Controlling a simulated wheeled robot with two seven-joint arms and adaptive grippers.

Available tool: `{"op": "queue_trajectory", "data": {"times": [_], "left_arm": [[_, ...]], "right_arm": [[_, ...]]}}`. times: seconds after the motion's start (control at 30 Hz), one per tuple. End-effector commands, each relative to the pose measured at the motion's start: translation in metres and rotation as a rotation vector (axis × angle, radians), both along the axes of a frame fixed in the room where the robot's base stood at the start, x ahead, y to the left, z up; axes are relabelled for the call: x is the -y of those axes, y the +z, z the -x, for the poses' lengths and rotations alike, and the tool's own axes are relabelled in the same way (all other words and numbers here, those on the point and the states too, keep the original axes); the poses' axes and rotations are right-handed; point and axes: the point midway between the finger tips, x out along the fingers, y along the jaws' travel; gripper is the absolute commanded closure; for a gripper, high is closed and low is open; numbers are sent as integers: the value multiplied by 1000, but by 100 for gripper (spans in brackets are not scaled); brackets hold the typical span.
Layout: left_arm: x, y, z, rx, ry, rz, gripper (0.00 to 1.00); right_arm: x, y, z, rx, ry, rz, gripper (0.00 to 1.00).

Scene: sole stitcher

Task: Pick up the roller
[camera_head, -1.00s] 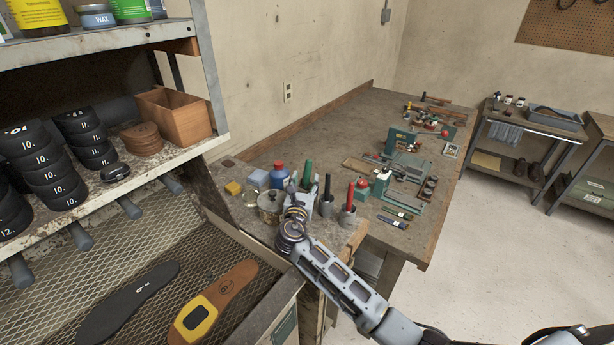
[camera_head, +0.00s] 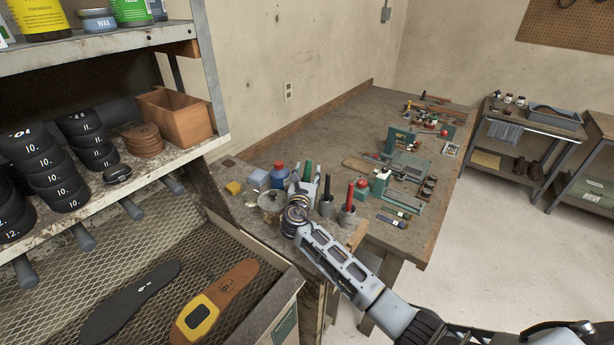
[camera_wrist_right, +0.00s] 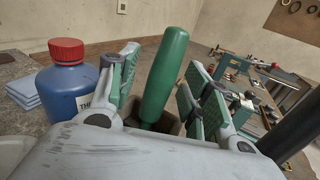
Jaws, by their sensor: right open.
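A green handle (camera_head: 307,171), which I take to be the roller's, stands upright among the cups at the near end of the workbench. In the right wrist view the green handle (camera_wrist_right: 164,75) rises between the two fingers of my right gripper (camera_wrist_right: 162,85). The gripper is open, with a finger on each side and a visible gap. The lower end of the handle is hidden by the gripper body and a dark holder. In the head view my right gripper (camera_head: 306,188) is at the handle, partly hidden by its own wrist. My left gripper is not in view.
A blue bottle with a red cap (camera_wrist_right: 68,80) stands close left of the gripper; it also shows in the head view (camera_head: 279,175). Red-handled tools (camera_head: 350,196) stand in cups to the right. A metal pot (camera_head: 271,203) is near the wrist. Shelves with soles are at left.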

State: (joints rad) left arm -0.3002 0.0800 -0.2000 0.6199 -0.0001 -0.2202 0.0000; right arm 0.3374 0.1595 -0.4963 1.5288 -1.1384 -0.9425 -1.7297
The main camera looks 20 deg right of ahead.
Motion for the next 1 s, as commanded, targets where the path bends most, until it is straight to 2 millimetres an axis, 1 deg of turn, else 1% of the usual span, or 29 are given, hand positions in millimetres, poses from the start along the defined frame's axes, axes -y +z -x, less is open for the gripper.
{"op": "queue_trajectory", "data": {"times": [0.17, 0.53, 0.83, 1.0], "left_arm": [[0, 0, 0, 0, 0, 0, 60], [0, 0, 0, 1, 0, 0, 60], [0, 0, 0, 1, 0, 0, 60], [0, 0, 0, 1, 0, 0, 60]], "right_arm": [[0, 0, 0, 0, 0, 0, 53], [0, 0, 0, 0, 0, 0, 100], [0, 2, 0, 1, 0, 0, 100], [0, 11, 0, 3, 0, -1, 100]]}}
